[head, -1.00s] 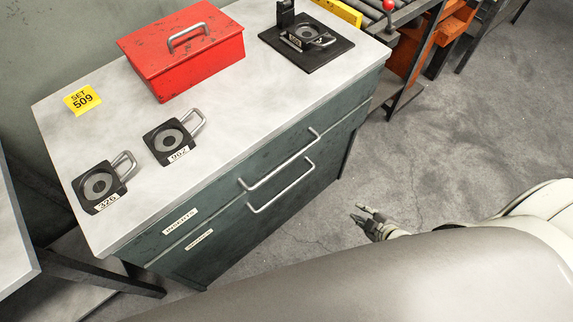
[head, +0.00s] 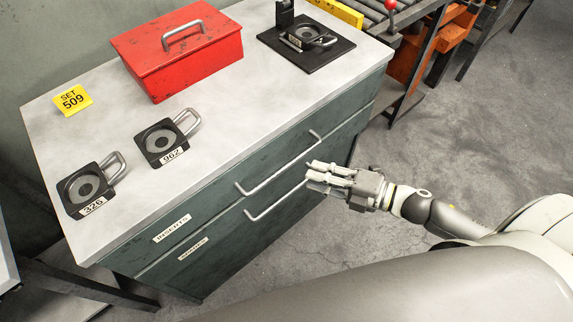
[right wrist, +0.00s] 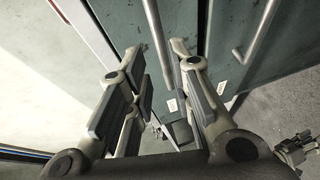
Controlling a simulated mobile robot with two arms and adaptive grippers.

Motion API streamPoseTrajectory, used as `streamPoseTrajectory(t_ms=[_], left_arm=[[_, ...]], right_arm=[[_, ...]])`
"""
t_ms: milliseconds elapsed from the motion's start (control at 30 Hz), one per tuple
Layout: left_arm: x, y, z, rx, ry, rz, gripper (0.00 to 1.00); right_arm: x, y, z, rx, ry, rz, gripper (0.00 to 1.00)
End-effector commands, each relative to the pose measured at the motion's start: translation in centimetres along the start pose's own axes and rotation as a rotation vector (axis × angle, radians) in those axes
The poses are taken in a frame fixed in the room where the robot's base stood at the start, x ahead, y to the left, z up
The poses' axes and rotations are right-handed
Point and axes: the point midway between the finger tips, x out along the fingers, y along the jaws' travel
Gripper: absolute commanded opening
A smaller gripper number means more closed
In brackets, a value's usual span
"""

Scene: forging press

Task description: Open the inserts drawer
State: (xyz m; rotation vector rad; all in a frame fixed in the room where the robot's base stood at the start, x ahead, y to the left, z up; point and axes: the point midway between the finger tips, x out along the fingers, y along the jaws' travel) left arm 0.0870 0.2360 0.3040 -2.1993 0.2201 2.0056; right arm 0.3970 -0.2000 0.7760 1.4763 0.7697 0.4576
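The inserts drawer (head: 215,210) is the upper drawer of a dark green cabinet and looks shut. Its label reads INSERTS (head: 172,229). Its long bar handle (head: 278,165) also shows in the right wrist view (right wrist: 158,42). My right gripper (head: 311,175) is at the right end of the handles in the head view and covers the lower handle's far end. In the right wrist view its fingers (right wrist: 155,62) are apart, and the upper handle shows between and beyond them. I see no contact. What looks like my left gripper (right wrist: 297,147) shows small at the lower right there; its state is unclear.
A lower drawer has its own handle (head: 272,203) close below. On the grey cabinet top (head: 225,110) are a red toolbox (head: 180,55), a yellow SET 509 sign (head: 71,100), inserts 326 (head: 85,188) and 962 (head: 160,140), and a black plate (head: 330,53). Floor is clear before the cabinet.

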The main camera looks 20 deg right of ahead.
Motion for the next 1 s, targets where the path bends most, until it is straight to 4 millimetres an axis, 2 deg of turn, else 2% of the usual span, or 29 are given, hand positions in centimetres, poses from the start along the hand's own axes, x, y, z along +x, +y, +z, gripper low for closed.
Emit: streamPoseTrajectory(t_ms=[600, 800, 1000], left_arm=[[-0.8, 0.0, -0.1, 0.0, 0.0, 0.0, 0.4], [-0.9, 0.0, -0.1, 0.0, 0.0, 0.0, 0.4], [-0.9, 0.0, -0.1, 0.0, 0.0, 0.0, 0.4]], right_arm=[[7.6, 0.1, 0.1, 0.001, -0.003, 0.0, 0.21], [8.7, 0.0, 0.1, 0.001, -0.003, 0.0, 0.21], [8.9, -0.1, 0.1, 0.001, -0.003, -0.001, 0.21]])
